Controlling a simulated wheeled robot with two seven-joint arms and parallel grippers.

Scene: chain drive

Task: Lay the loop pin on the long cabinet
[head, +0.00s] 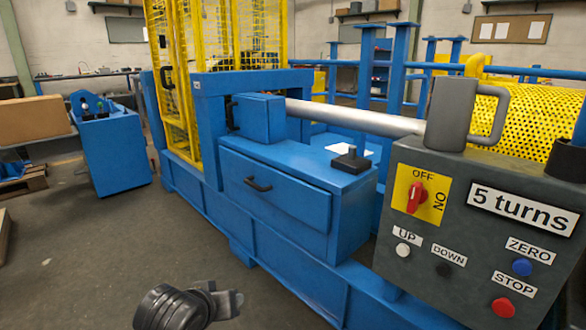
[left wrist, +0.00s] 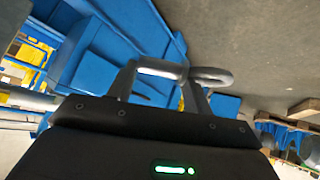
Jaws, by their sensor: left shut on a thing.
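My left gripper (head: 203,300) is at the bottom of the head view, over the floor in front of the blue machine. It is shut on the loop pin (left wrist: 212,75), a grey pin with a rounded loop, which lies across the fingertips in the left wrist view; the fingers hide part of it. In the head view the pin is small and dark, hard to tell from the fingers. The long cabinet (head: 275,197) is blue with a black-handled drawer and stands beyond the gripper, up and right, apart from it. My right gripper is not in view.
On the cabinet top are a black-based knob piece (head: 351,162) and a white sheet (head: 348,150). A grey control panel (head: 480,230) stands at right. A silver shaft (head: 355,117) runs behind. A smaller blue cabinet (head: 115,150) stands left. Part of the cabinet top is bare.

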